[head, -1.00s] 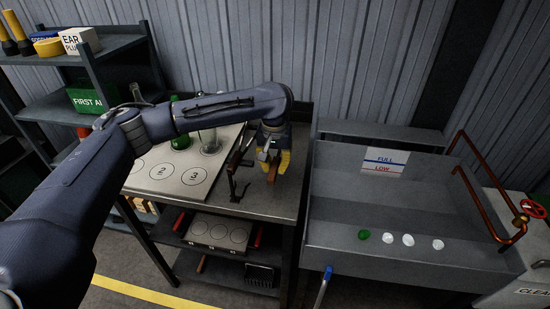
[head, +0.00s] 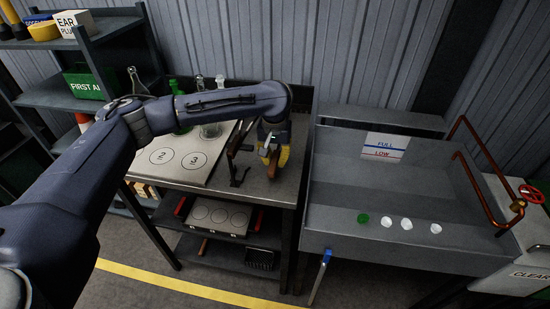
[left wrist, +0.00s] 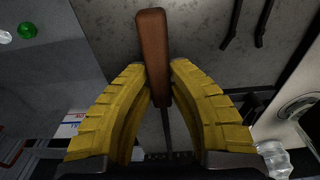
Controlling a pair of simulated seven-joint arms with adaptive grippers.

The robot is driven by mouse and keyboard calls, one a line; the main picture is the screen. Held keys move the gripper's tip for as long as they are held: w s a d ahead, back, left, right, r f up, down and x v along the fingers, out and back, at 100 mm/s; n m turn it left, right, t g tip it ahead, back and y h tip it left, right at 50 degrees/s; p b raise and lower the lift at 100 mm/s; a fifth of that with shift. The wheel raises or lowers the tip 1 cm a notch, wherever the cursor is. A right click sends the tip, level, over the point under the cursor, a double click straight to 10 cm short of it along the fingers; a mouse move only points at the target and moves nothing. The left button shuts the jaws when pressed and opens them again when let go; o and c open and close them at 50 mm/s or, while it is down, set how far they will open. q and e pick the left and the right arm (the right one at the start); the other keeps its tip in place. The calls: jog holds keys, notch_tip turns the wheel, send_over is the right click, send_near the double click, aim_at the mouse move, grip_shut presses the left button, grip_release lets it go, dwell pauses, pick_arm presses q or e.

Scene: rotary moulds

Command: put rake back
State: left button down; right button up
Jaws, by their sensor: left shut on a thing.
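The rake's brown wooden handle (left wrist: 153,55) stands between the yellow fingers of my left gripper (left wrist: 155,85), which is shut on it. A thin dark shaft runs from the handle toward the bottom of the left wrist view, where a dark toothed head shows dimly. In the head view my left gripper (head: 273,158) is over the right part of the workbench (head: 255,195), fingers down, with the brown handle showing at the fingertips. A dark upright bracket with hooks (head: 240,165) stands on the bench just left of the gripper. My right gripper is not in view.
A board with numbered circles (head: 165,172) and glass bottles (head: 210,125) are left of the bracket. A grey basin (head: 385,185) with green and clear discs is to the right. A lower shelf holds a circle-marked tray (head: 218,217). The bench front is clear.

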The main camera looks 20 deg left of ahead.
pick_arm(q)
jog(key=shift+f, duration=0.2)
dwell(0.3)
jog(key=c, duration=1.3)
grip_release()
jog(key=r, duration=0.8)
jog(key=s+r, duration=0.1)
jog(key=r, duration=0.3)
